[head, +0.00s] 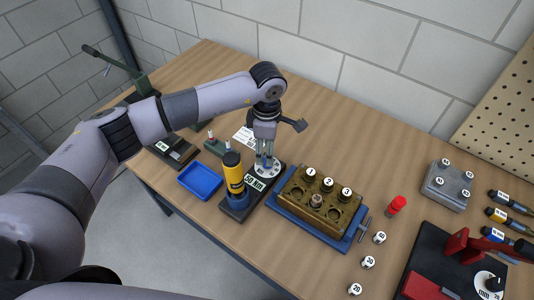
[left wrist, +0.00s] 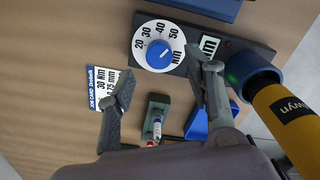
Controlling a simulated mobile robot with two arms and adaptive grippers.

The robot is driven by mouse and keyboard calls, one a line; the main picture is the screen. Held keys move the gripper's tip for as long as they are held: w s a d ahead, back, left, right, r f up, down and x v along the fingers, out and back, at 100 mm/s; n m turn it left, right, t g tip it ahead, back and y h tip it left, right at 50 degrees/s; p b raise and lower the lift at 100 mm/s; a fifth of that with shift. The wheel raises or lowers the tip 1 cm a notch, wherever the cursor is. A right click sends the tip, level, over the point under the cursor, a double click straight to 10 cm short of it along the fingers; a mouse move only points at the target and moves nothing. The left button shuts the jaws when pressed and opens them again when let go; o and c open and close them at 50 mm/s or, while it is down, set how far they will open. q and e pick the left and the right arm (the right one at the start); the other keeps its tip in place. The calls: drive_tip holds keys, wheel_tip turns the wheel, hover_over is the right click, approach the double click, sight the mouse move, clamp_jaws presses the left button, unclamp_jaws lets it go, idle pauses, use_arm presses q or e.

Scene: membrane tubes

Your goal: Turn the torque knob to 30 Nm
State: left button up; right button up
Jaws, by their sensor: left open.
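The torque knob (left wrist: 158,54) is a blue round knob on a white dial marked 20, 30, 40, 50 and Nm. The white dial (head: 267,168) shows in the head view at the back end of a dark base, partly hidden by my gripper. I cannot tell for sure which number the knob points at. My left gripper (head: 266,154) is open above the dial. In the left wrist view its two fingers (left wrist: 160,64) stand apart on either side of the knob, and I see no contact. My right gripper is not in view.
A yellow-and-black driver (head: 233,174) stands upright on the same base, close to my gripper. A job card (left wrist: 104,87) reads 30 Nm. A blue tray (head: 200,181) lies left; a brass block (head: 320,201) with numbered plugs stands right.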

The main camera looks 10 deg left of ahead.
use_arm(q)
wheel_tip(320, 180, down, 4)
drive_tip(key=shift+p, duration=0.4)
drive_tip(key=shift+f, duration=0.5)
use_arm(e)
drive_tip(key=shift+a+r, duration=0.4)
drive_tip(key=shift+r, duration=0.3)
use_arm(q)
clamp_jaws()
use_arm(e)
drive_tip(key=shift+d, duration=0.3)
